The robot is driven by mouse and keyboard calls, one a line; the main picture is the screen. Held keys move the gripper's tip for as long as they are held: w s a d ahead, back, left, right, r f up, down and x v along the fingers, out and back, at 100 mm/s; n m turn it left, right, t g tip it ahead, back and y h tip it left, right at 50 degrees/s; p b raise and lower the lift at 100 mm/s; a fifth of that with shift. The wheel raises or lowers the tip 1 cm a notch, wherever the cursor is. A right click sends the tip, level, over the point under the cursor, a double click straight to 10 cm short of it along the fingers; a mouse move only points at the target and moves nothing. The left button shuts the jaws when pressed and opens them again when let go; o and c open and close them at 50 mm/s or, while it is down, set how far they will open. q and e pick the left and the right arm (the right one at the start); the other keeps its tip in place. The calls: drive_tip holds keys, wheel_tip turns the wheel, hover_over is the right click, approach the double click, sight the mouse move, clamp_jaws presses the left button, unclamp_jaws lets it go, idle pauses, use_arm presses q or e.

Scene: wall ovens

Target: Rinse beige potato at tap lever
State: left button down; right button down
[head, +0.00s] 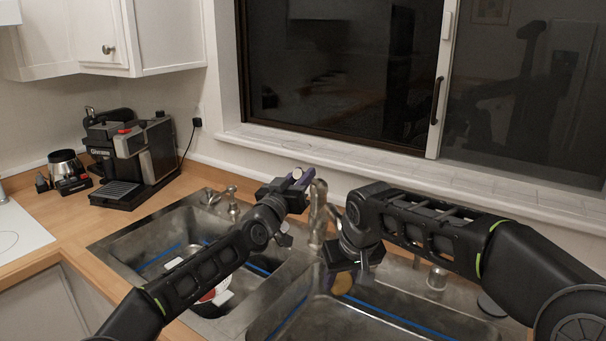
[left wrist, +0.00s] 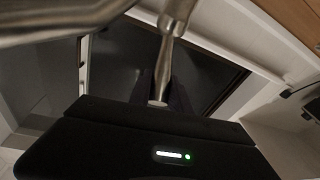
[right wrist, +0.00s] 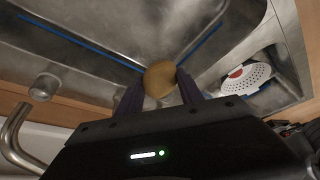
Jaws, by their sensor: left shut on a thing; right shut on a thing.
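The metal tap (head: 317,215) stands behind the sink, between the two basins. My left gripper (head: 301,179) is at its top; in the left wrist view its fingers are shut around the end of the tap lever (left wrist: 166,60). The beige potato (right wrist: 159,79) is held between the fingers of my right gripper (right wrist: 160,92). In the head view the potato (head: 342,284) hangs above the right basin (head: 375,318), below my right gripper (head: 343,272) and to the right of the tap body. I see no clear water stream.
The left basin (head: 145,243) holds a red and white item (head: 217,293), partly hidden by my left arm. A coffee machine (head: 135,160) and a metal pot (head: 66,165) stand on the left counter. The window ledge (head: 290,142) runs behind the tap.

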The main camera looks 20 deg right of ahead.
use_arm(q)
drive_tip(key=shift+f, duration=0.2)
drive_tip(key=c, duration=1.2)
unclamp_jaws()
drive_tip(key=shift+r, duration=0.1)
drive_tip(key=shift+s+a+r, duration=0.1)
drive_tip(key=shift+s, duration=0.05)
drive_tip(key=shift+s+a, duration=0.35)
drive_tip(key=shift+s, duration=0.05)
drive_tip(key=v, duration=1)
drive_tip(key=shift+s+a+f, duration=0.2)
drive_tip(key=shift+s, duration=0.05)
drive_tip(key=shift+f, duration=0.1)
use_arm(e)
drive_tip(key=shift+s, duration=0.15)
drive_tip(key=shift+s+d+b, duration=0.1)
drive_tip(key=shift+s+b, duration=0.7)
drive_tip(key=shift+s, duration=0.5)
use_arm(q)
drive_tip(key=shift+f+b, duration=0.9)
drive_tip(key=shift+f, duration=0.7)
use_arm(e)
drive_tip(key=shift+s+d, duration=0.2)
drive_tip(key=shift+s, duration=2.35)
